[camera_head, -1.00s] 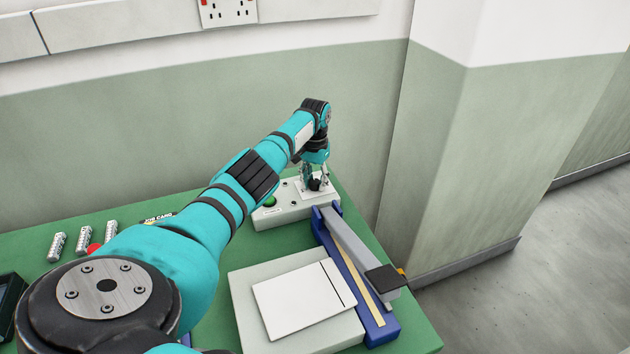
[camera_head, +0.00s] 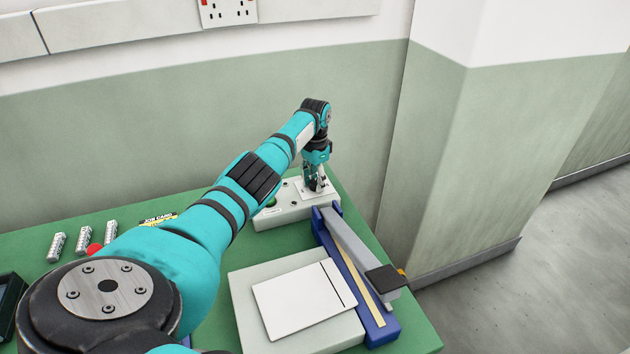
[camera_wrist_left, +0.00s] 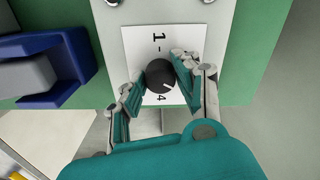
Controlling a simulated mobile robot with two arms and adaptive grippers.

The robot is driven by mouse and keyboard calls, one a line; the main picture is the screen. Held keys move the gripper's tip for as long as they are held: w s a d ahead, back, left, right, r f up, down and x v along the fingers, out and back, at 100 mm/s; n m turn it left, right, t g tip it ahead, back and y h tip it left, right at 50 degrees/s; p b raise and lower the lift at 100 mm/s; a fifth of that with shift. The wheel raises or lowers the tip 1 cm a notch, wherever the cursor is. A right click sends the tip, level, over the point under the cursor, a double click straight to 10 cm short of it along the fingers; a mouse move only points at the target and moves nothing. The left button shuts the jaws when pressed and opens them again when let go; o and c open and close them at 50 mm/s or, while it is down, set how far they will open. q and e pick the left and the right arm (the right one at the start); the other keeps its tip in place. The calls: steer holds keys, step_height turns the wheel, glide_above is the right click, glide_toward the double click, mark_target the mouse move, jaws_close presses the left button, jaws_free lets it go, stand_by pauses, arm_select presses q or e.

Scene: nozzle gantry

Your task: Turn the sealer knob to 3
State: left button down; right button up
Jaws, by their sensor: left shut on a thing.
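The white sealer box (camera_head: 285,212) stands at the back of the green table. Its black sealer knob (camera_wrist_left: 160,76) sits on a white dial plate (camera_wrist_left: 138,44) in the left wrist view. A "1" shows above the knob and a "4" below it; other numerals are hidden, probably by the fingers. The knob's white mark points to the lower right, close to the 4. My left gripper (camera_head: 314,188) is over the box and shut on the knob, with one finger on each side (camera_wrist_left: 157,85). My right gripper is not in view.
The blue-based sealer (camera_head: 345,262) with its grey arm stands just in front of the box. A pale block with a white panel (camera_head: 300,298) lies beside it. The wall is close behind.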

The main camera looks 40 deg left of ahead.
mark_target(315, 181)
arm_select(q)
steer(key=shift+w+r, duration=0.1)
steer(key=c, duration=0.9)
jaws_free()
steer(key=shift+c, duration=0.2)
step_height(315, 181, up, 12)
